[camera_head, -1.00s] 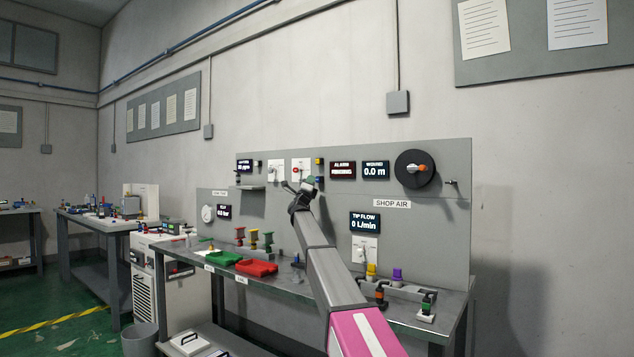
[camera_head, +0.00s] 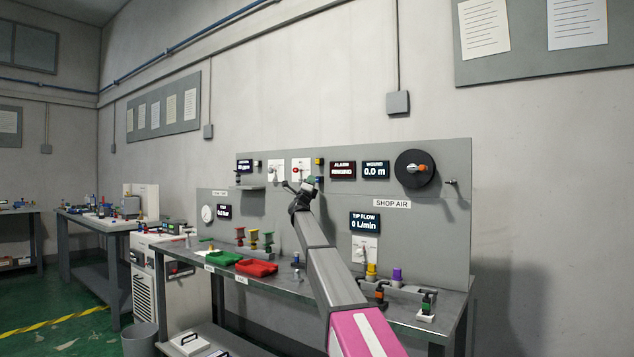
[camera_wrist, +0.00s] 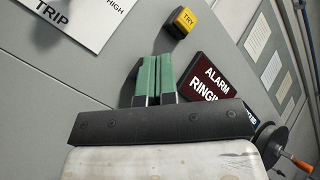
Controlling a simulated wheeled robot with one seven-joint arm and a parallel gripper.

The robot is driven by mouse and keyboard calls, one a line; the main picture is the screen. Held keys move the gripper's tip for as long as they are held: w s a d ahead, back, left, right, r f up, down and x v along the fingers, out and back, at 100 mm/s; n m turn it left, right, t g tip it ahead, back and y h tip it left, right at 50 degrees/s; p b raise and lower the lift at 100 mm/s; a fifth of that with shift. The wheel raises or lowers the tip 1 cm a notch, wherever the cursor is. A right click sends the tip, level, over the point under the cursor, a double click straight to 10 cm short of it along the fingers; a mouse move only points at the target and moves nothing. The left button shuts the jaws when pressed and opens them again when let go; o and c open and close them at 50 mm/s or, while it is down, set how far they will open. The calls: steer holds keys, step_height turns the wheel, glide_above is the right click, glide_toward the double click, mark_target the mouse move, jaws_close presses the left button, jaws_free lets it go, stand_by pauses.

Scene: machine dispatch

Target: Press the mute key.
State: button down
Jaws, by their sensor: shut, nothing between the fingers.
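My gripper (camera_head: 308,185) is up at the grey panel, just below and left of the alarm display (camera_head: 342,170). In the wrist view its two green fingers (camera_wrist: 160,58) are together with nothing between them. The fingers point at the panel, below the yellow TRY key (camera_wrist: 180,22). The alarm display (camera_wrist: 213,82) is beside them on the right and reads ALARM RINGING. I cannot read a mute key in either view; the fingers hide the panel behind them. Whether the fingertips touch anything there cannot be told.
A white plate marked TRIP (camera_wrist: 85,18) is left of the TRY key. A large dark reel (camera_head: 414,169) with an orange knob is farther right on the panel. Red (camera_head: 256,268) and green (camera_head: 223,258) trays, with several fittings, stand on the bench below.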

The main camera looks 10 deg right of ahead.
steer(key=shift+w+d, duration=0.2)
steer(key=shift+w, duration=0.05)
steer(key=shift+w+d, duration=0.35)
steer(key=shift+w, duration=0.05)
stand_by(0.9)
steer(key=shift+s+a, duration=0.1)
steer(key=shift+s, duration=0.05)
steer(key=shift+s+a, duration=0.55)
steer(key=shift+s, duration=0.1)
stand_by(0.4)
steer(key=s+a, duration=0.3)
steer(key=shift+s+a, duration=0.15)
steer(key=shift+s, duration=0.1)
stand_by(0.8)
